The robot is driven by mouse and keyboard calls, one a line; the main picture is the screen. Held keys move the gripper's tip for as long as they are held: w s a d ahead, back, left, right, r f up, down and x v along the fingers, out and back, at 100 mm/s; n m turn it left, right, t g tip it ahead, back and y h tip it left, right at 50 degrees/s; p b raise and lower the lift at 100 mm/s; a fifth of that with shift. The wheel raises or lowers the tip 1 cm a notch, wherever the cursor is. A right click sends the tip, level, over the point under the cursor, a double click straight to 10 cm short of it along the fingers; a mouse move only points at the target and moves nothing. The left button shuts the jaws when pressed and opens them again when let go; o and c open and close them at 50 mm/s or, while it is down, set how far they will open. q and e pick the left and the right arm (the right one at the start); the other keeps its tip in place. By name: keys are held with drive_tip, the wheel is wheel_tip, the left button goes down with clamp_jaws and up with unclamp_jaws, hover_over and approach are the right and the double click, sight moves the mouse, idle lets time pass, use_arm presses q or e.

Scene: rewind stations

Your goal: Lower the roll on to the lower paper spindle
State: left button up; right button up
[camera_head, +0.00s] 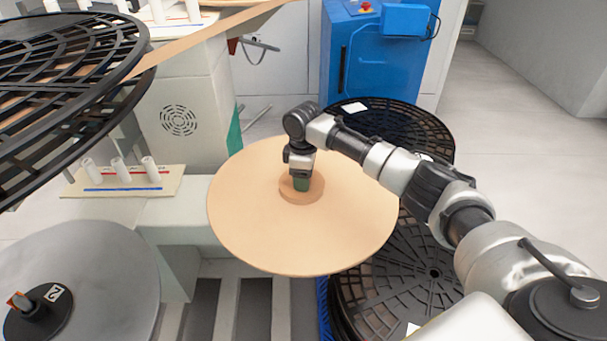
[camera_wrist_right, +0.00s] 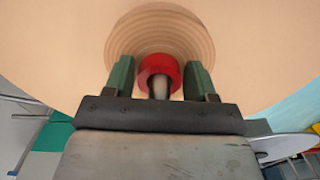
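The roll (camera_head: 245,220) is a wide, flat tan disc with a stepped raised centre, hanging about level in mid-air. It also fills the upper part of the right wrist view (camera_wrist_right: 60,50). My right gripper (camera_head: 301,183) comes down on its centre, shut there, with green fingers either side of a red collar (camera_wrist_right: 160,68) and grey pin; exact finger contact is unclear. At lower left, a grey round plate (camera_head: 110,270) carries a black hub with a "2" label and a short orange-tipped spindle (camera_head: 25,304), apart from the roll. My left gripper is out of view.
Black slotted discs lie stacked right of and beneath the roll (camera_head: 425,250). More black discs (camera_head: 90,60) overhang the upper left. A ledge (camera_head: 120,185) with white cylinders and a blue cabinet (camera_head: 370,60) stand behind. Floor at right is clear.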

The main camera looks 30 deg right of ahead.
drive_tip(key=shift+o, duration=1.2)
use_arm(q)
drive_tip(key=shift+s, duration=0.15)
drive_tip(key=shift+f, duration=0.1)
use_arm(e)
drive_tip(key=shift+r, duration=0.1)
use_arm(q)
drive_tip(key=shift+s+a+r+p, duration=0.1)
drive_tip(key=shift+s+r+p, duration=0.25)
drive_tip(key=shift+p, duration=0.2)
use_arm(e)
wheel_tip(320, 180, up, 12)
drive_tip(key=shift+r, duration=0.1)
